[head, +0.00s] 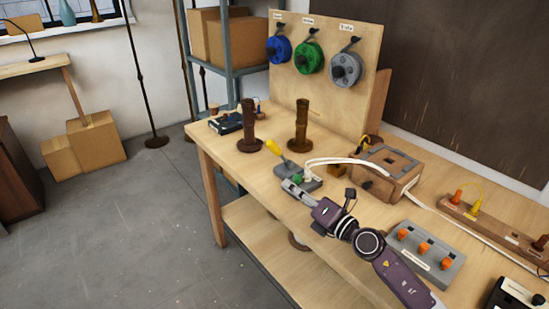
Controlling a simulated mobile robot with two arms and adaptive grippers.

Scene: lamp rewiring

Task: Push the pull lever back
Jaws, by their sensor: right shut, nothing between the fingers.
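The lever has a yellow grip (272,147) and rises tilted from a small grey base (303,178) on the workbench. Its grip leans toward the far left. My right gripper (287,184) is shut and empty at the front left side of the grey base, below the yellow grip. I cannot tell whether its fingertips touch the base or the lever. A small green part (298,179) shows on the base beside the fingers. My left gripper is not in view.
Two brown lamp stems (247,130) stand behind the lever. A wooden box (377,172) with white cables is to the right. A grey panel (425,252) with orange knobs lies nearer. A pegboard with blue, green and grey spools (345,69) stands behind.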

